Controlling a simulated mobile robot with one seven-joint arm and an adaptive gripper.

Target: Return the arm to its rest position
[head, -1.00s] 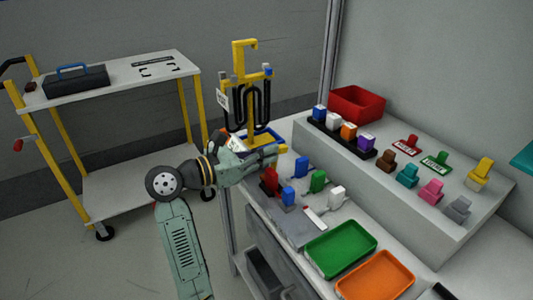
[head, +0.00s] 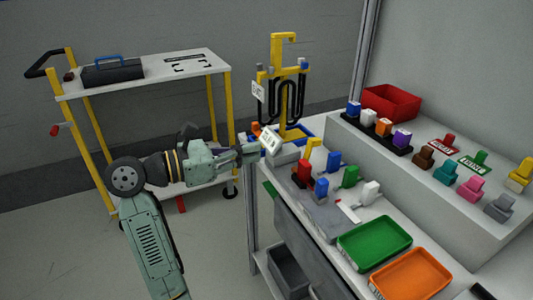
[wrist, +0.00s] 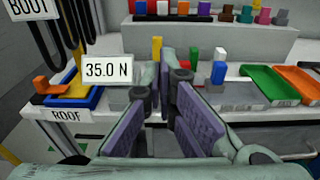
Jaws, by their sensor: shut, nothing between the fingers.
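My gripper (head: 252,149) is shut and empty at the end of my arm, which reaches to the right in the head view. It is in the air at the near left corner of the bench (head: 300,222), short of the yellow stand (head: 277,85) with black looped cables. In the wrist view my gripper (wrist: 173,88) shows two purple-padded fingers close together, with nothing between them. The bench with its blocks lies beyond the fingertips.
A cart (head: 150,76) with a dark toolbox (head: 112,72) stands behind my arm at the left. A small 35.0 N display (wrist: 110,70) is close to the fingers. Green (head: 372,243) and orange (head: 410,274) trays lie on the bench. Floor at lower left is clear.

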